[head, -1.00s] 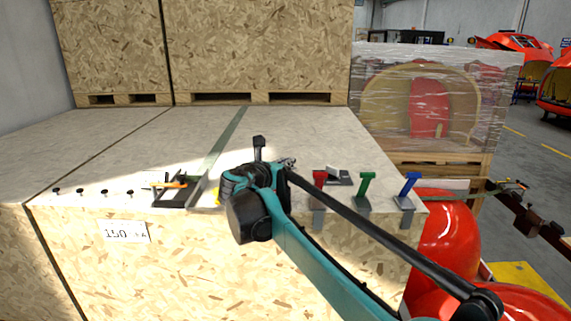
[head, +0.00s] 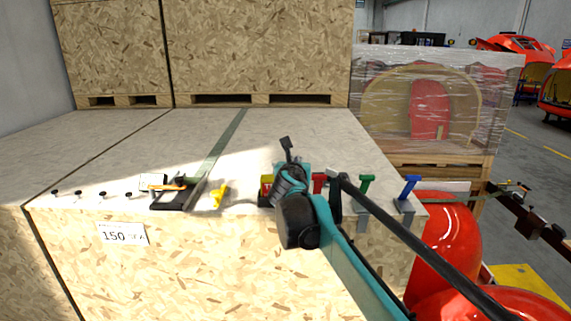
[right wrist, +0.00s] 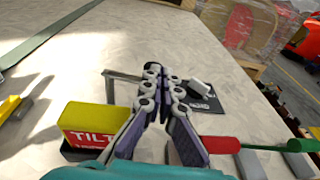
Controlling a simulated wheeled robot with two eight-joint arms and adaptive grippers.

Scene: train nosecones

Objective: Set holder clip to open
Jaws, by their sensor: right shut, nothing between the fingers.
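In the right wrist view, a dark plate with a raised white lever (right wrist: 201,89) lies on the bench top; it looks like the holder clip. Whether its jaw is open cannot be told. My right gripper (right wrist: 165,80) is shut and empty, its fingertips just left of the plate and overlapping its edge in the picture; contact cannot be told. In the head view my right gripper (head: 291,182) shows from behind, over the front part of the bench, and the arm hides the clip. My left gripper is not in view.
A yellow box marked TILT (right wrist: 92,120) stands left of the gripper, by a thin metal bracket (right wrist: 122,78). Bare bench top (head: 300,125) lies behind.

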